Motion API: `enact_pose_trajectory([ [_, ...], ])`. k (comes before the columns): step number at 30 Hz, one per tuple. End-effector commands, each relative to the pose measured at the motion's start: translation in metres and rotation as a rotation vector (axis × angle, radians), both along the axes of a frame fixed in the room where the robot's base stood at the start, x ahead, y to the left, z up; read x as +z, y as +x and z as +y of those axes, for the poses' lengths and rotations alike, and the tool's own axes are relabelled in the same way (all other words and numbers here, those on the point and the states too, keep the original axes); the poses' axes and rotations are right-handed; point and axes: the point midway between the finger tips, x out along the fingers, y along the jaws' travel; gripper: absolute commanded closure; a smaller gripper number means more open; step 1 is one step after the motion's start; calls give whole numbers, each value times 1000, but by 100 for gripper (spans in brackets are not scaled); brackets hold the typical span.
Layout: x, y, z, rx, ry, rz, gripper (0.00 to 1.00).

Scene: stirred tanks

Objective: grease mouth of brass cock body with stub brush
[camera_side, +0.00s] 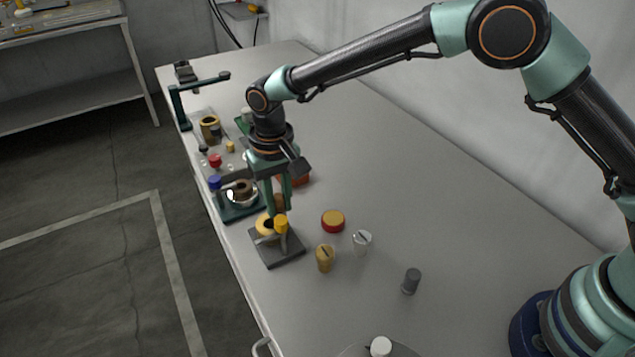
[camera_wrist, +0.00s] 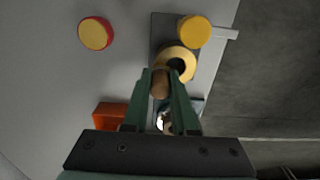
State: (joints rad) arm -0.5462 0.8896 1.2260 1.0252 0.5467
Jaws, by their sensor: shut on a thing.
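The brass cock body (camera_side: 262,219) stands on a dark square plate (camera_side: 280,254) near the bench's front edge. Its round brass rim (camera_wrist: 183,52) and dark open mouth show in the wrist view. My gripper (camera_side: 279,206) is above and close beside the mouth, fingers pointing down. In the wrist view my gripper (camera_wrist: 160,74) is shut on a short brown piece, which I take as the stub brush (camera_wrist: 160,88). The brush's bristle end is hidden, so I cannot tell whether it touches the rim. A yellow round cap (camera_wrist: 193,29) stands beside the mouth; it also shows in the side view (camera_side: 281,222).
A red tin with a yellow top (camera_side: 333,220), a brass plug (camera_side: 325,258), a clear slotted piece (camera_side: 362,240) and a grey cylinder (camera_side: 411,280) stand to the right. An orange-red box (camera_wrist: 109,116) lies behind my gripper. The bench's right rear is clear.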

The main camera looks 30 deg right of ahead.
Motion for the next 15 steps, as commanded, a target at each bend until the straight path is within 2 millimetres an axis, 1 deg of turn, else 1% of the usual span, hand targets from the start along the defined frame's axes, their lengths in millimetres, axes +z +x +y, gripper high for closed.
enact_pose_trajectory([
  [6,0,-5,4,1,-1,1,100],
  [10,-1,-9,2,0,0,0,100],
  [15,-2,-8,-3,0,0,0,100],
])
